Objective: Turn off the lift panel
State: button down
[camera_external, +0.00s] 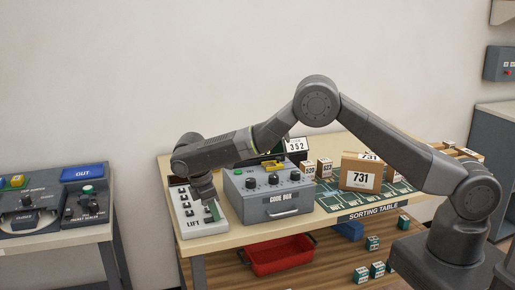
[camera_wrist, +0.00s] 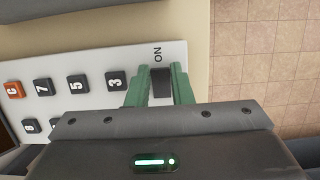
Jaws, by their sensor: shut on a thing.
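The lift panel (camera_external: 204,230) is a white slab marked LIFT at the left end of the sorting table. In the wrist view its white face (camera_wrist: 95,57) shows dark number keys and an orange C key. My gripper (camera_external: 212,211) points down over the panel's near end. In the wrist view the green fingers of my gripper (camera_wrist: 158,72) stand on either side of a dark switch (camera_wrist: 161,76) beside the printed word ON. They are shut on this switch. Its lower part is hidden by my gripper, and I cannot tell its exact position.
The grey code box (camera_external: 268,201) stands close to the right of the panel. A 731 carton (camera_external: 361,172) and small numbered boxes are farther right. A separate console (camera_external: 50,215) stands to the left across a gap. A red tray (camera_external: 278,259) is on the shelf below.

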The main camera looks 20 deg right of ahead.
jog(key=c, duration=1.3)
grip_release()
jog(key=b+v, duration=0.2)
jog(key=v, duration=1.2)
jog(key=shift+f, duration=0.1)
jog(key=p+x, duration=0.2)
jog(key=x, duration=1.1)
jog(key=shift+d+f, duration=0.15)
jog(key=shift+f, duration=0.35)
